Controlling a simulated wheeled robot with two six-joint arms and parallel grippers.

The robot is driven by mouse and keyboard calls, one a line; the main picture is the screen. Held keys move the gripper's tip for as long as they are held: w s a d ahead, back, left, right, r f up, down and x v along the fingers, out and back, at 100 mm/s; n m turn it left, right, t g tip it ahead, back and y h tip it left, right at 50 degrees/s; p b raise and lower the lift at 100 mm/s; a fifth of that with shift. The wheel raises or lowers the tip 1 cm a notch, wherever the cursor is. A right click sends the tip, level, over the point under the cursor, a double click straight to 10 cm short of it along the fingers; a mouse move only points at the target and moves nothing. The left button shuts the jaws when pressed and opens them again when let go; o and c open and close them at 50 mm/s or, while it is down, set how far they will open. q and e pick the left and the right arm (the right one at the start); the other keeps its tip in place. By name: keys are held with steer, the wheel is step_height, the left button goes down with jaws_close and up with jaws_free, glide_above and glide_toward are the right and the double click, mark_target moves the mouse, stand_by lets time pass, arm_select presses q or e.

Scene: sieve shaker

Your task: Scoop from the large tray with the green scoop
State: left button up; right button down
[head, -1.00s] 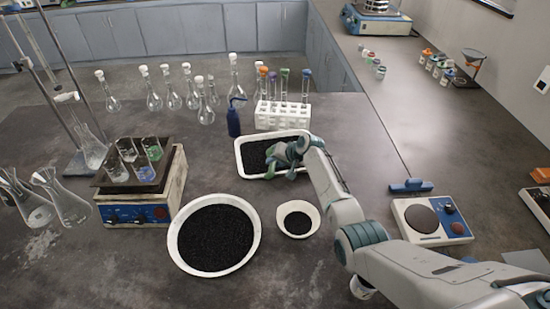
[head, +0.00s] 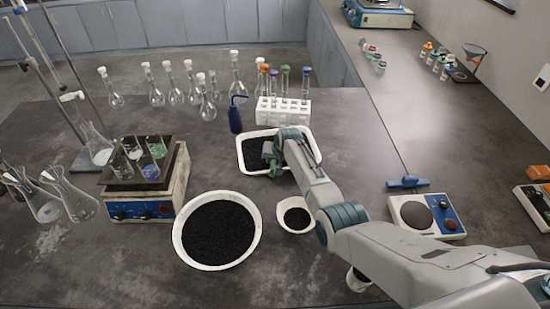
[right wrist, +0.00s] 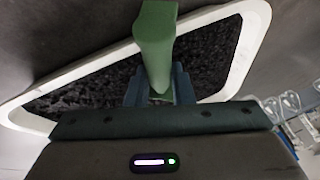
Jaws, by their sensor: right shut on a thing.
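The white rectangular tray (head: 239,151) holds black granules and lies mid-table in the head view. It also fills much of the right wrist view (right wrist: 254,30). My right gripper (head: 271,156) is over the tray, hiding part of it. In the right wrist view my right gripper (right wrist: 158,92) is shut on the green scoop (right wrist: 153,40), whose handle stands between the fingers. The scoop's bowl is hidden, so I cannot tell whether it touches the granules or holds any. My left gripper is not in view.
A large round white bowl (head: 258,242) and a small bowl (head: 312,219), both with black granules, stand nearer. A blue bottle (head: 235,120) and a test tube rack (head: 283,111) stand behind the tray. A hotplate with beakers (head: 146,207) is left, a scale (head: 428,217) right.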

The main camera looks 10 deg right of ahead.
steer(key=shift+a+r, duration=0.15)
steer(key=shift+a, duration=0.1)
steer(key=shift+w+a+r+n+g+h+p, duration=0.15)
steer(key=shift+a+r+h+p, duration=0.2)
steer(key=shift+h, duration=0.2)
steer(key=shift+w+a+r+n+g+h+p, duration=0.2)
steer(key=shift+r+h+p, duration=0.15)
steer(key=shift+h, duration=0.2)
steer(key=shift+r+g+h, duration=0.25)
steer(key=shift+r+h, duration=0.4)
steer(key=shift+h, duration=0.15)
